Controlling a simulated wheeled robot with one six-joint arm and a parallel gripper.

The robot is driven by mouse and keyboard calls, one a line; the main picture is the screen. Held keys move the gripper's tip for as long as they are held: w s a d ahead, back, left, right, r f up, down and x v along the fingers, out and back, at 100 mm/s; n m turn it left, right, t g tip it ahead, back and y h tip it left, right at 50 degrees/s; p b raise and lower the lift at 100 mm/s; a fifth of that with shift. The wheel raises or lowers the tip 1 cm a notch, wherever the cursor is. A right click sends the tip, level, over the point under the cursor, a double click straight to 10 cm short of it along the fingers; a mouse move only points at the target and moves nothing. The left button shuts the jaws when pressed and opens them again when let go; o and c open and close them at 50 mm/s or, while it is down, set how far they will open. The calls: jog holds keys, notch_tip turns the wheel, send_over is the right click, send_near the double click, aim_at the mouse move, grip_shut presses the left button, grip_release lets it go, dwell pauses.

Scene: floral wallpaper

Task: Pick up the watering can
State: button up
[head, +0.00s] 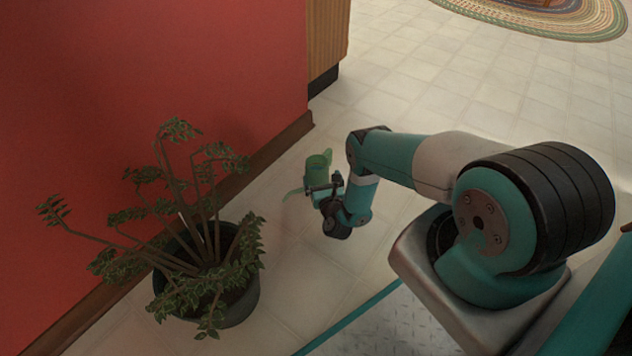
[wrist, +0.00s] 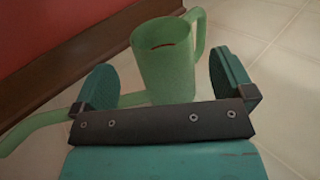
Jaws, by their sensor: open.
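A green watering can (wrist: 165,68) stands upright on the floor in the wrist view. Its handle (wrist: 197,32) is at the back right and its long spout (wrist: 38,128) reaches out to the lower left. My gripper (wrist: 170,85) is open, with one finger on each side of the can's body and a gap visible at the right. The left finger is over the spout's side; contact cannot be told. In the head view the can (head: 318,168) shows just beyond my gripper (head: 322,190), which partly hides it.
A potted plant (head: 237,298) with spreading branches stands left of my gripper, close to the red wall (head: 130,80) and its brown baseboard. A wooden cabinet end (head: 327,40) is behind. Tiled floor is clear to the right, with a braided rug (head: 560,22) far off.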

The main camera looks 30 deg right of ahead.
aim_at(320, 173)
jog(key=shift+f+b+x, duration=0.15)
jog(key=shift+b+x, duration=0.8)
jog(key=shift+b, duration=0.45)
jog(key=shift+f+b+x, duration=0.2)
jog(key=shift+b+x, duration=0.75)
jog(key=shift+b, duration=0.4)
jog(key=shift+w+d+r+b, duration=0.2)
jog(key=shift+w+b, duration=0.3)
jog(key=shift+b, duration=0.4)
jog(key=shift+w+r, duration=0.15)
jog(key=shift+w, duration=0.05)
jog(key=shift+r, duration=0.1)
jog(key=shift+c, duration=0.5)
jog(key=c, duration=1.4)
